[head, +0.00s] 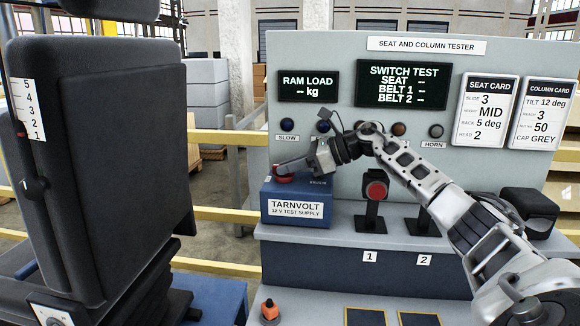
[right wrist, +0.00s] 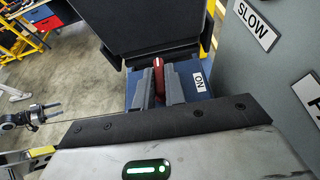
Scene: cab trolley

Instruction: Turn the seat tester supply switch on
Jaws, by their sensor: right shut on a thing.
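The seat tester supply is a blue box (head: 296,208) labelled TARNVOLT 12 V TEST SUPPLY, at the left end of the tester's ledge. Its red switch (head: 283,177) is on top of the box. My right gripper (head: 290,166) reaches down to the switch from the right. In the right wrist view the two grey fingers (right wrist: 172,86) are shut on the red switch handle (right wrist: 185,78). An ON label (right wrist: 201,84) lies to the right of the fingers. The switch's lower part is hidden. My left gripper (right wrist: 62,111) shows small at the left of the wrist view, away from the box.
The tester panel (head: 330,130) stands behind, with SEAT, BELT 1 and BELT 2 showing dashes. Stands marked 1 (head: 371,218) and 2 (head: 424,222) are right of the box. A large black seat (head: 110,150) fills the left. Yellow rails (head: 225,214) run behind.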

